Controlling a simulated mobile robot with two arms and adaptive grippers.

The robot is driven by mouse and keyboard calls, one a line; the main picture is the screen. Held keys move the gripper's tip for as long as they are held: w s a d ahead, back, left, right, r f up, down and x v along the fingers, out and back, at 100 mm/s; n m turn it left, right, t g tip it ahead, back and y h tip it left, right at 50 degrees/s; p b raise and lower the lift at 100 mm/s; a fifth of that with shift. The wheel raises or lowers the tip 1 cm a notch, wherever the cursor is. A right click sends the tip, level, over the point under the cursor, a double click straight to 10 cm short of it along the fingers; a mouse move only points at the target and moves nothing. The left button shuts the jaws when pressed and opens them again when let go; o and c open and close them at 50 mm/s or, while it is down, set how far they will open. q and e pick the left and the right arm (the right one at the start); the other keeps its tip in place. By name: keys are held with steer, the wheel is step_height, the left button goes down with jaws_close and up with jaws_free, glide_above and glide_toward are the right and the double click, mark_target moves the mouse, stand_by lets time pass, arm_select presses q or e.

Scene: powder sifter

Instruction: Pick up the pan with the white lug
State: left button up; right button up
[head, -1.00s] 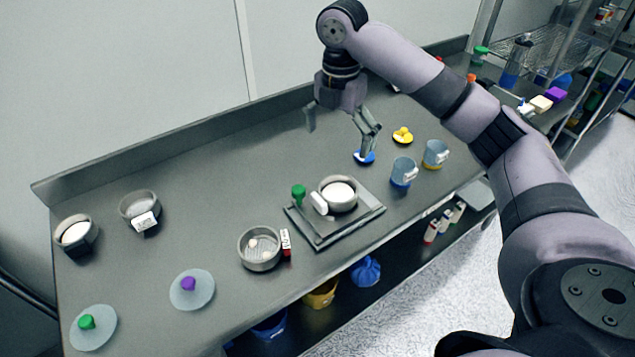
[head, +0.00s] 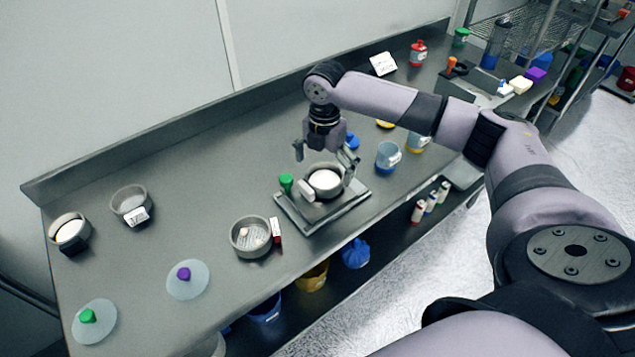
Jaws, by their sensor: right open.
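The pan with the white lug (head: 306,190) is round and grey with white powder in it, and sits on a square grey base plate (head: 343,210) at the middle of the bench. My right gripper (head: 324,157) is open and empty, just above the pan's far rim, with its fingers spread to either side. I cannot tell whether a finger touches the rim. The gripper hides part of the far side of the pan. My left gripper is not in view.
A green knob (head: 286,183) stands beside the pan. A sieve with a red lug (head: 248,236) is to the left, and two more pans (head: 131,203) (head: 68,230) stand further left. Blue cups (head: 388,156) stand to the right. Bare bench lies at the back left.

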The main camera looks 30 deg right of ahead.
mark_target(323, 185)
steer(key=shift+a+f+p, duration=0.2)
steer(key=shift+f+p, duration=0.2)
steer(key=shift+f, duration=1.55)
steer(key=shift+c, duration=0.5)
steer(key=c, duration=1.3)
steer(key=shift+r, duration=0.1)
